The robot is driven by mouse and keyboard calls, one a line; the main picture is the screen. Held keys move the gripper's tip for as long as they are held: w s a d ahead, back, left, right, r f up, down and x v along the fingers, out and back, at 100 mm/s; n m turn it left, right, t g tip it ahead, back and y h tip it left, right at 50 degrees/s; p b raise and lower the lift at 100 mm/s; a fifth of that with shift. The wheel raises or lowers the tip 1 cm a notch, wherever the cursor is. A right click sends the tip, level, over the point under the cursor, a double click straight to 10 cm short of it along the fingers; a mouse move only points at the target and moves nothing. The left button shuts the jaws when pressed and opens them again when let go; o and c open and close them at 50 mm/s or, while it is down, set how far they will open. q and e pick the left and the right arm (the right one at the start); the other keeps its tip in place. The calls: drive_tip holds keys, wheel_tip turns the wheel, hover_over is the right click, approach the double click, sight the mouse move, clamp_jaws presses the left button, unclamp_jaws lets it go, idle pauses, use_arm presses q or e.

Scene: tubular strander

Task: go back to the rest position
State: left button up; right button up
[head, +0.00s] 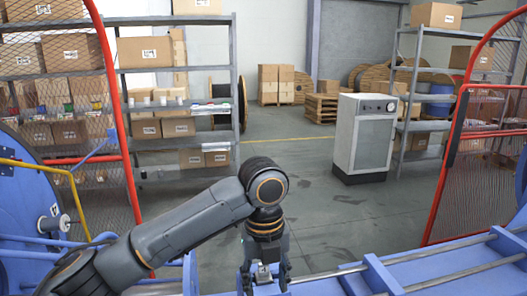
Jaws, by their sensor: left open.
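My left arm reaches in from the lower left, and its gripper (265,279) points down at the bottom middle of the head view. The gripper is open, over or close to the blue machine frame (420,272). Its fingertips are near the picture's lower edge, and I cannot tell whether they touch anything. No held object shows between the fingers. My right gripper is not in view.
Red-framed mesh guards stand open at left (112,110) and right (460,110). A yellow rail (45,170) and blue reel (25,215) are at left. A grey cabinet (362,138) stands beyond. Shelves with boxes (180,95) flank clear floor.

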use_arm(q)
drive_tip(key=s+d+f+n+t+h, duration=0.1)
drive_tip(key=s+f+n+h, duration=0.25)
drive_tip(key=f+n, duration=0.45)
drive_tip(key=s+f+n+h, duration=0.2)
drive_tip(key=s+f+n, duration=0.3)
drive_tip(key=f, duration=0.5)
drive_tip(key=s+a+f+n+t+y, duration=0.1)
drive_tip(key=s+a+f+n+y, duration=0.15)
drive_tip(key=s+a+n, duration=0.35)
drive_tip(key=s+a+f+n+t+y, duration=0.1)
drive_tip(key=s+a+f+n, duration=0.25)
drive_tip(key=a+n, duration=0.4)
drive_tip(key=s+a+f+n+t+y, duration=0.15)
drive_tip(key=s+a+f+n, duration=0.3)
drive_tip(key=a, duration=0.45)
wheel_tip(320, 180, down, 27)
drive_tip(key=s+g, duration=0.2)
drive_tip(key=s, duration=0.1)
drive_tip(key=s+a+f+g+b, duration=0.1)
drive_tip(key=s+a+f, duration=0.1)
drive_tip(key=s+f, duration=1.2)
drive_tip(key=shift+s+a+f+y, duration=0.25)
drive_tip(key=shift+s+f+y, duration=0.2)
drive_tip(key=shift+s, duration=0.3)
